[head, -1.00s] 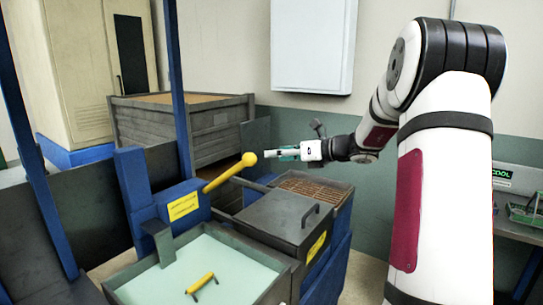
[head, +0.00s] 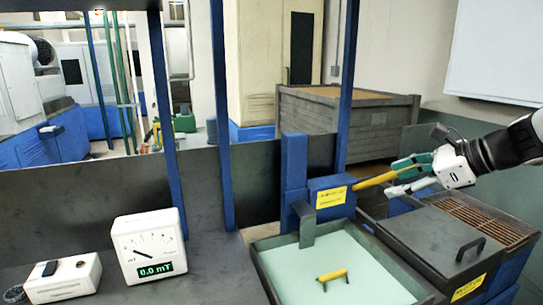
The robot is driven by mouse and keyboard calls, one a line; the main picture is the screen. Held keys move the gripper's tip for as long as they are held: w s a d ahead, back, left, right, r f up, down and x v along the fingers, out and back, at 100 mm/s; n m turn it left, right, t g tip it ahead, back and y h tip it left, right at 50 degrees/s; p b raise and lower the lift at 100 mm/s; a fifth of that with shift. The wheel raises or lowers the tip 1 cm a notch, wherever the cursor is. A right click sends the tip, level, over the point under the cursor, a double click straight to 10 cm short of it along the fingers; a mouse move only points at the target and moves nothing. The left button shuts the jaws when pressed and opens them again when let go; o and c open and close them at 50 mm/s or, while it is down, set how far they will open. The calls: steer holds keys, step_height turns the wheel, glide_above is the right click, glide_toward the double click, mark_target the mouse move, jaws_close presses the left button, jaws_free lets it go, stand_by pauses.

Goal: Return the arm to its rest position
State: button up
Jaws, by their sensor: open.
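My gripper (head: 392,178) is at the right in the head view. Its two fingers, one with a teal pad, are spread apart and point left. The end of the yellow lever (head: 371,181) shows at the fingertips, and its round knob is hidden there. I cannot tell whether the fingers touch the lever or only overlap it in the picture. The lever rises from a blue block (head: 331,188) with a yellow label. My arm (head: 510,145) comes in from the right edge, and most of it is out of view.
Below the gripper are a dark lidded box (head: 440,238) and a brown grate (head: 485,215). A pale green tray (head: 295,262) holds a small yellow handle (head: 332,276). A gauge reading 0.0 mT (head: 149,246) stands left. Blue posts (head: 222,120) rise behind the bench.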

steer(key=s+a+n+g+h, duration=0.1)
steer(key=s+a+n+g, duration=0.2)
steer(key=s+a+n, duration=0.35)
steer(key=s+a+f+n+h, duration=0.1)
steer(key=s+n+h, duration=0.2)
steer(key=s+n, duration=0.5)
steer(key=s+a+f+n+h, duration=0.1)
steer(key=s+f+n+h, duration=0.1)
steer(key=s+n, duration=0.7)
steer(key=s+h, duration=0.1)
steer(key=s, duration=0.3)
steer(key=shift+a+f, duration=0.25)
steer(key=shift+a, duration=0.15)
